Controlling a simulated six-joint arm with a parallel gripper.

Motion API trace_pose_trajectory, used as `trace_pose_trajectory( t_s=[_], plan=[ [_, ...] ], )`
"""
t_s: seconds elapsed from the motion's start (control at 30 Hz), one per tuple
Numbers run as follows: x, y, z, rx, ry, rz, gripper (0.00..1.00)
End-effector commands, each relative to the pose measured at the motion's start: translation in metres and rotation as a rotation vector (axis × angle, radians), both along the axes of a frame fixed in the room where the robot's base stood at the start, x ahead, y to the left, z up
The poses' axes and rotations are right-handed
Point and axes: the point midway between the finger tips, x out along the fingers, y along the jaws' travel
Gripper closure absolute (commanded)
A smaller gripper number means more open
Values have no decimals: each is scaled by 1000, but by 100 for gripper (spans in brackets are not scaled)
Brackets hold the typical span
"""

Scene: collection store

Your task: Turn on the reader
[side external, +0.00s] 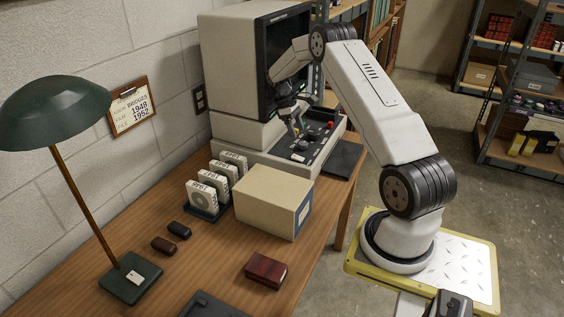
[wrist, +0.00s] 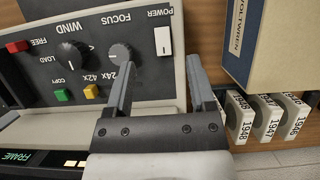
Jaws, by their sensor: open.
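In the wrist view the grey panel appears upside down. Its POWER switch (wrist: 163,40) is a white rocker; I cannot tell which side is pressed. The grey FOCUS knob (wrist: 120,53) is beside it. My gripper (wrist: 161,62) is open and empty, its fingertips either side of the switch in the picture, one near the FOCUS knob. In the side view my gripper (side external: 297,130) is over the panel; contact is unclear.
The WIND knob (wrist: 70,50), red FREE button (wrist: 17,46), green COPY button (wrist: 62,95) and yellow button (wrist: 91,91) share the panel. A cardboard box (side external: 265,200) and several labelled film boxes (side external: 203,200) stand near the reader. A green lamp (side external: 55,110) is farther off.

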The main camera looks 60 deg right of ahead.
Motion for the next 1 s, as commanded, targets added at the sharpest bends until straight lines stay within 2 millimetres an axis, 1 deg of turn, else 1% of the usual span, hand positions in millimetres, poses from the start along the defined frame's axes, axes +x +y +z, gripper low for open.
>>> trace_pose_trajectory(
  t_s=[0.37, 0.6, 0.8, 1.0],
  plan=[
    [-1, 1, -56, 3, 3, 1, 29],
    [-14, 0, -84, 1, 2, 0, 29],
    [-18, 0, -96, 0, 0, -1, 29],
    [-19, 0, -98, -1, -1, -1, 29]
  ],
)
